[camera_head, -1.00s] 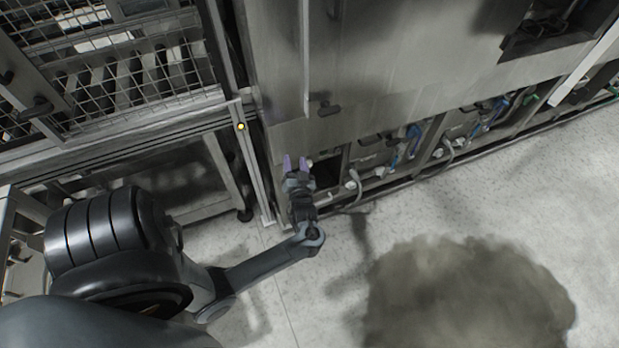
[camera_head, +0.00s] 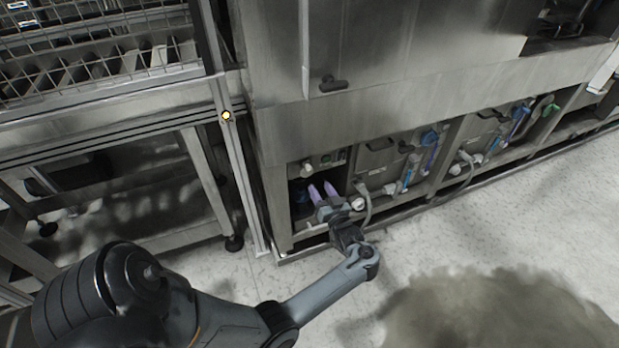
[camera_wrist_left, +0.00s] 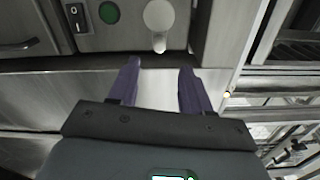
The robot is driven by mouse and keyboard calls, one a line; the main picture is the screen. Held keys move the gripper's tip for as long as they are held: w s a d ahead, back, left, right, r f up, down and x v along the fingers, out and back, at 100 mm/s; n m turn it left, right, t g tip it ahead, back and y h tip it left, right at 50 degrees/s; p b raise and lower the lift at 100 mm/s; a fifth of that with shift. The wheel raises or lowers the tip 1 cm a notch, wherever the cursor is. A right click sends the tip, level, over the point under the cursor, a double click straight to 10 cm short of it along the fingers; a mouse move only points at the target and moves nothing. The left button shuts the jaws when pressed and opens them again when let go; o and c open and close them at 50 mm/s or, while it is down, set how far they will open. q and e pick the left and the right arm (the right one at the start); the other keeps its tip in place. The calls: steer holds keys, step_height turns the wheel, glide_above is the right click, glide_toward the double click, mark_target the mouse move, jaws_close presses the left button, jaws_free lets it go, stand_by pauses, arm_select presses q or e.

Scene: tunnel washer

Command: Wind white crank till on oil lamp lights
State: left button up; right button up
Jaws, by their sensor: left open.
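The white crank (camera_wrist_left: 159,15) is a round white disc with a short peg pointing toward my fingers in the left wrist view. In the head view it is a small white spot (camera_head: 307,169) on the panel above a dark opening. Next to it is a dark green round lamp (camera_wrist_left: 109,12), with a black switch (camera_wrist_left: 76,17) beyond it. I cannot tell whether the lamp is lit. My left gripper (camera_head: 321,189) has purple fingers and is open and empty. In the wrist view its tips (camera_wrist_left: 159,66) stand apart from the crank, with the peg lined up between them. My right gripper is not in view.
A dark opening (camera_head: 300,197) lies below the panel. Drawers with handles (camera_head: 379,144), hoses (camera_head: 366,205) and blue valves (camera_head: 429,137) run right. A metal post with a yellow lamp (camera_head: 227,115) stands left. The floor in front is open, with a blurred brown-grey mass (camera_head: 500,312) at lower right.

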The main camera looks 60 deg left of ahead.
mark_target(310, 167)
arm_select(q)
steer(key=a+b, duration=0.1)
steer(key=a, duration=0.2)
steer(key=a+b, duration=0.1)
steer(key=a, duration=0.3)
steer(key=a+b, duration=0.1)
steer(key=a, duration=0.2)
steer(key=shift+w+a+b, duration=0.35)
steer(key=shift+w, duration=0.05)
steer(key=c, duration=0.9)
